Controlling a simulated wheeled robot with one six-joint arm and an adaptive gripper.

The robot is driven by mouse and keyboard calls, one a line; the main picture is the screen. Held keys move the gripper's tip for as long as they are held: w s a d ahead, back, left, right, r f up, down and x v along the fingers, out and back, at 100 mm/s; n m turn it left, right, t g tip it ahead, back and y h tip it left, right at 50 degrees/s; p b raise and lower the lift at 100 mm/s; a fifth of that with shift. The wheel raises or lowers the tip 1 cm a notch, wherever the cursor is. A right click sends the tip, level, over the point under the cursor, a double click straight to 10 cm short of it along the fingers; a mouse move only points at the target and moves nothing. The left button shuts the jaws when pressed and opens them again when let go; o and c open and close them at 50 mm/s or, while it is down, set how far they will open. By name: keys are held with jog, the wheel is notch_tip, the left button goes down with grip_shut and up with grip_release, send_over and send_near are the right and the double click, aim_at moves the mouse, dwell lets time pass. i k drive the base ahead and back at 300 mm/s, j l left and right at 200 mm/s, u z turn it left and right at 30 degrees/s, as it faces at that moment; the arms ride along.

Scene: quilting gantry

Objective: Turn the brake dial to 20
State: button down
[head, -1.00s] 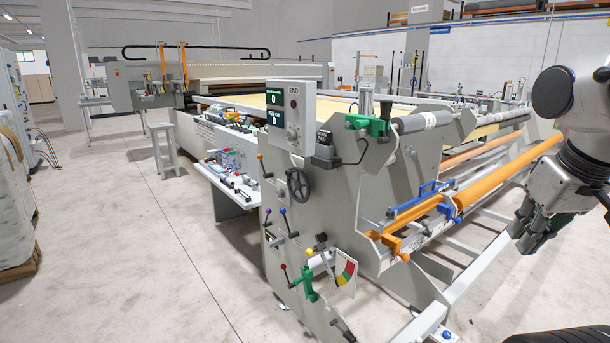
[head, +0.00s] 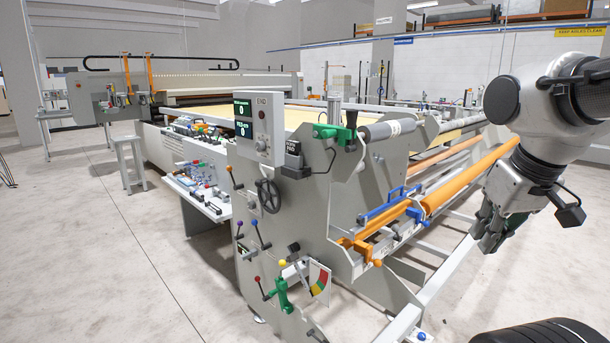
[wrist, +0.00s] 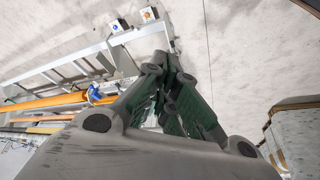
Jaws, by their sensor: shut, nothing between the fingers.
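A coloured gauge plate (head: 319,281) with red, yellow and green sectors is low on the machine's grey end frame in the head view. A black-knobbed lever (head: 294,248) is beside it. I cannot read a number 20 or tell for certain that this is the brake dial. A black handwheel (head: 268,196) sits higher on the frame. My gripper (head: 490,236) is at the right, well apart from the gauge and pointing down over the floor. It is shut and empty. Its green-padded fingers (wrist: 183,104) also show in the wrist view.
A control box (head: 262,126) with a small knob and green displays stands on the frame. A green clamp with levers (head: 281,293) juts out left of the gauge. Orange rollers (head: 470,180) and a low grey rail (head: 440,280) lie between the frame and my gripper. The floor at left is clear.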

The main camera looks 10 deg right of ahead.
aim_at(261, 146)
jog(key=i+j, duration=0.6)
jog(key=j, duration=0.25)
jog(key=i+j, duration=0.3)
jog(key=j, duration=0.1)
